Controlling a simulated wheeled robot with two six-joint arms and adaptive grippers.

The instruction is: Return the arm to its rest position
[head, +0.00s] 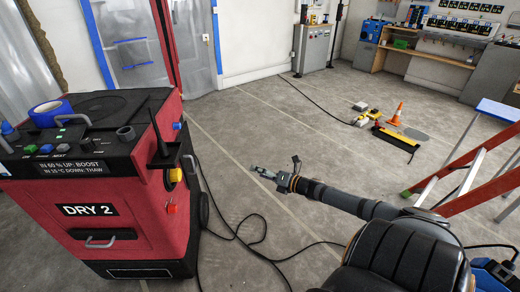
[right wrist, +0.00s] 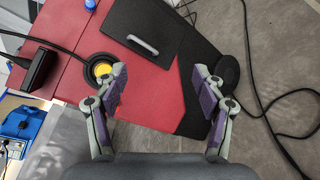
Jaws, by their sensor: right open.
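My right arm (head: 350,200) reaches in from the lower right in the head view. Its gripper (head: 276,176) is out over the floor, to the right of the red dryer (head: 135,225) and apart from it. In the right wrist view the right gripper (right wrist: 160,100) has its two fingers spread wide with nothing between them. The red and black dryer (right wrist: 180,75) and its yellow knob (right wrist: 103,67) lie beyond the fingers. My left gripper does not show in either view.
The dryer carries a blue tape roll (head: 50,112). A black cable (head: 262,232) lies on the floor beside it. A ladder (head: 475,160) stands at the right. An orange cone (head: 396,114) and tools lie farther back. The middle floor is mostly clear.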

